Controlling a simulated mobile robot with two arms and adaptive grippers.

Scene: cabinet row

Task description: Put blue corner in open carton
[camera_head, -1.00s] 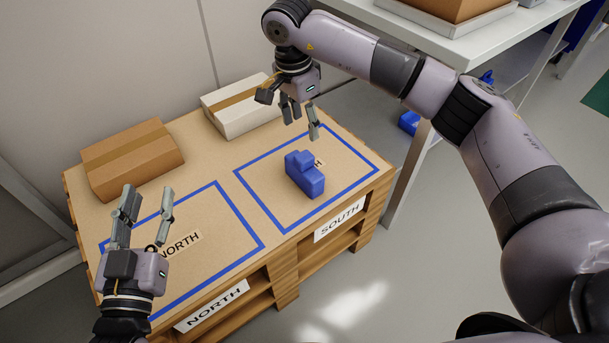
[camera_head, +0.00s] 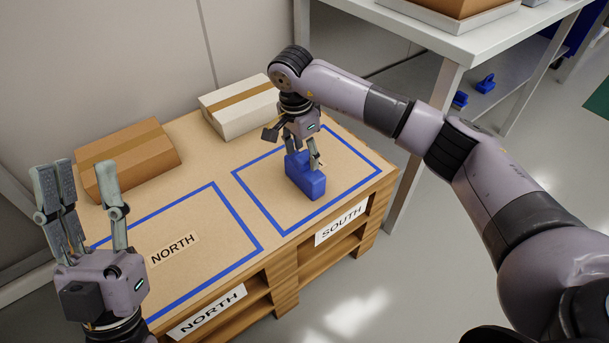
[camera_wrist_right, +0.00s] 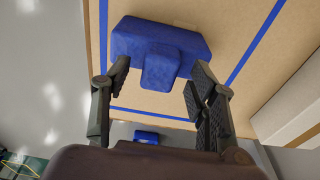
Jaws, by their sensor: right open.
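The blue corner (camera_head: 306,182), a stepped blue block, sits inside the blue-outlined SOUTH area on the pallet top. My right gripper (camera_head: 305,160) points down over it, open, with its fingertips close around the raised part. In the right wrist view the narrow part of the blue corner (camera_wrist_right: 161,70) lies between the two open finger sides (camera_wrist_right: 160,82); contact cannot be told. My left gripper (camera_head: 85,185) is open and empty, fingers up, at the left. A brown carton (camera_head: 455,6) on the table is cut off by the top edge, so its opening is not shown.
A taped brown carton (camera_head: 128,158) and a taped white carton (camera_head: 238,108) stand at the pallet's back. The NORTH area (camera_head: 205,235) is bare. A grey table (camera_head: 455,38) with blue pieces (camera_head: 484,84) on its lower shelf stands to the right.

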